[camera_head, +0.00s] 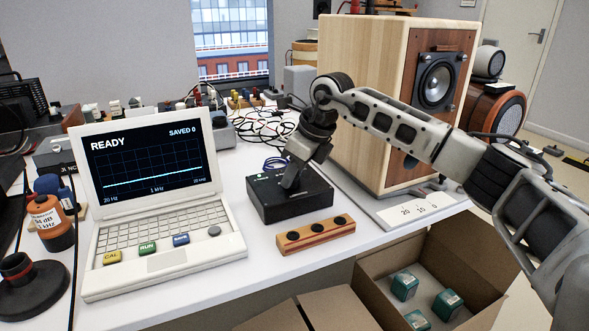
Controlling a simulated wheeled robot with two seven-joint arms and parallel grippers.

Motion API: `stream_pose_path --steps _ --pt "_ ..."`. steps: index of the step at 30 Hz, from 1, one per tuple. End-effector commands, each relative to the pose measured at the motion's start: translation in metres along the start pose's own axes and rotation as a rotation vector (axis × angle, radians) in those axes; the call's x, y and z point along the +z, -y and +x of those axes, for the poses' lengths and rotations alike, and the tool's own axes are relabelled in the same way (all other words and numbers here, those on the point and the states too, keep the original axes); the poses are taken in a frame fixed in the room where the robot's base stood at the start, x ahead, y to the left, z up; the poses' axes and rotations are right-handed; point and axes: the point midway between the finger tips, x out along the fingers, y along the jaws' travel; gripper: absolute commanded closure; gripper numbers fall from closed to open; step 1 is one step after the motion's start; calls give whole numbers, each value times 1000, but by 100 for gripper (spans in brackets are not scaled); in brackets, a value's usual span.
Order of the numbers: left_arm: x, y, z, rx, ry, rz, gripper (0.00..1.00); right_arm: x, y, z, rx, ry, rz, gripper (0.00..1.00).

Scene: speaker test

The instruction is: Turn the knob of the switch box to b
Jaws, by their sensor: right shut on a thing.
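The switch box (290,207) is a black box on the white table, right of the laptop. My right gripper (291,184) reaches down onto its top from the right and is shut on the knob. The gripper hides the knob, so its pointing direction cannot be told. The markings on the box top are too small to read. My left gripper is not in view.
A white laptop (160,240) showing READY stands left of the box. A wooden block with dark holes (315,235) lies in front of it. A large wooden speaker (360,90) stands behind right. An open cardboard box (385,265) with teal items sits below the table edge.

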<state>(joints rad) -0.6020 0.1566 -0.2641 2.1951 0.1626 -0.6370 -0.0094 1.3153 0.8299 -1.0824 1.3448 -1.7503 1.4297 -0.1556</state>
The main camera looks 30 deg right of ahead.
Motion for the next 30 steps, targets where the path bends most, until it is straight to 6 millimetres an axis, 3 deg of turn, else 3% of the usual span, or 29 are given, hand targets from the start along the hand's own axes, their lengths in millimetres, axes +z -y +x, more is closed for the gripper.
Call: stream_pose_path --steps 9,21,30 --pt "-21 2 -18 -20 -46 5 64 2 -2 -2 -99 2 239 93" --pt "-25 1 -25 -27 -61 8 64 2 -4 -1 -209 3 503 93" --pt "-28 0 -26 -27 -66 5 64 2 -4 -1 -246 4 595 93"
